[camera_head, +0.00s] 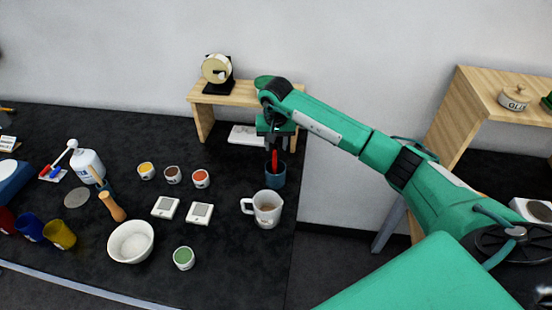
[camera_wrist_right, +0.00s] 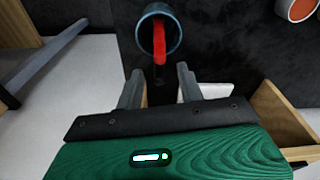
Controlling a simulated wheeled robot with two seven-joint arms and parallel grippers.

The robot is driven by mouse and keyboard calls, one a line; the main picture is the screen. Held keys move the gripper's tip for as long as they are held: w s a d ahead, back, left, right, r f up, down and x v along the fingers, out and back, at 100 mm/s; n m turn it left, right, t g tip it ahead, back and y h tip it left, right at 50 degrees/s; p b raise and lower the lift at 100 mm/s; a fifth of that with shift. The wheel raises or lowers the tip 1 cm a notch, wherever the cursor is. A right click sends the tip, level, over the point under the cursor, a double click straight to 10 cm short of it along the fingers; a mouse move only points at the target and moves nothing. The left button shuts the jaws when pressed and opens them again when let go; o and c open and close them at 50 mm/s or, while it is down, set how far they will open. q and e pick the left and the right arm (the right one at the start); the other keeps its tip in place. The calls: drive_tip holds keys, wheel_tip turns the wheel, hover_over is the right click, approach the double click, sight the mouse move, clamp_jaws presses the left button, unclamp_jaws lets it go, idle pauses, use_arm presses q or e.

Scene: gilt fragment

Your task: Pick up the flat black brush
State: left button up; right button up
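A dark blue cup (camera_head: 276,179) stands near the right edge of the black table; its round rim (camera_wrist_right: 147,45) shows in the right wrist view. A red item (camera_wrist_right: 160,36) with a dark end (camera_wrist_right: 159,70) stands tilted in it and sticks out of the top. It may be the flat black brush; I cannot tell for sure. My right gripper (camera_wrist_right: 158,86) is open just above the cup, a finger on each side of the item's dark end. No grip shows. In the head view the gripper (camera_head: 274,146) partly hides the item. My left gripper is out of view.
A beige mug (camera_head: 266,209) stands close in front of the cup. A small wooden shelf (camera_head: 233,97) is behind it, with a white box (camera_head: 246,135) below. Small paint pots, two white devices and a white bowl (camera_head: 130,243) lie to the left.

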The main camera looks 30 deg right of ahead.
drive_tip(key=shift+f+p, duration=0.4)
drive_tip(key=shift+f, duration=0.55)
drive_tip(key=shift+w+f, duration=0.1)
drive_tip(key=shift+f, duration=0.3)
drive_tip(key=shift+c, duration=0.5)
drive_tip(key=shift+d, duration=0.1)
clamp_jaws()
drive_tip(key=shift+r, duration=0.1)
